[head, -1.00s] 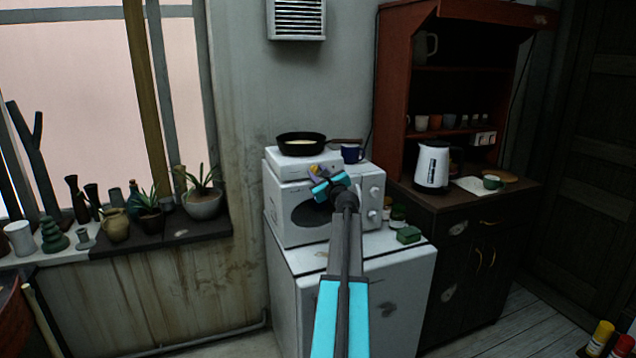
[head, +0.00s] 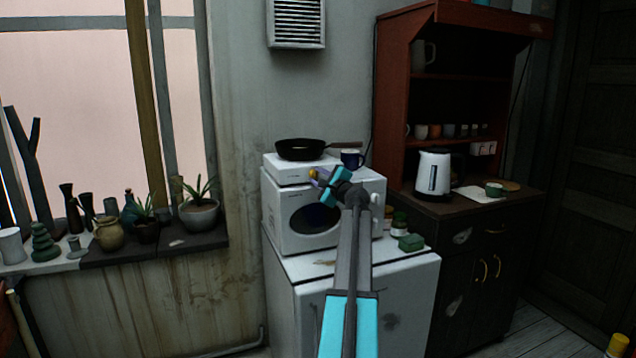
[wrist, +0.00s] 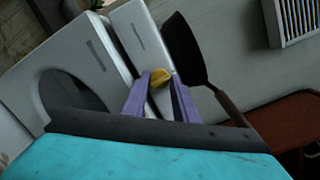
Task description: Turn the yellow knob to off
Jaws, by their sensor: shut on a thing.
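The yellow knob (head: 312,173) is at the front of a white hot plate (head: 282,170), which sits on top of a white microwave (head: 276,217). My gripper (head: 317,176) reaches it from the front right. In the wrist view the yellow knob (wrist: 160,78) sits between the purple fingertips of my gripper (wrist: 158,84), which are shut on it. The hot plate (wrist: 145,40) also shows there, tilted in the picture. Any marks around the knob are too small or hidden to read.
A dark frying pan (head: 301,149) stands on the hot plate, its handle pointing right. Small jars and a green block (head: 411,242) lie right of the microwave. A white kettle (head: 432,173) stands on the dark cabinet.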

